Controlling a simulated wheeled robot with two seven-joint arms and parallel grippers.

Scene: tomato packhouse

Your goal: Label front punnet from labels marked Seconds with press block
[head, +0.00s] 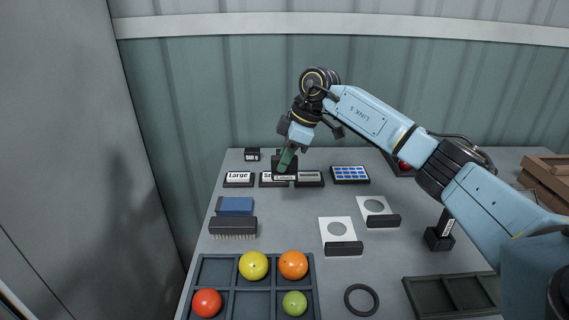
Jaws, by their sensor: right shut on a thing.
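The block is over or just behind a small sign (284,178) that reads like "Labels". Label holders stand in a row there: one reads "Large" (239,178), a middle one (265,179) is partly covered, and the right one (309,178) has print too small to read. Whether the block touches a holder cannot be told. No punnet is clearly identifiable; an empty dark divided tray (455,294) lies at the front right. My left gripper is out of view.
A divided crate (248,303) with several tomatoes is at the front. White cards with black bars (338,231) (375,207), a black ring (361,300), a blue block (235,206), a dark brush (233,227) and an upright black-handled block (440,235) stand around.

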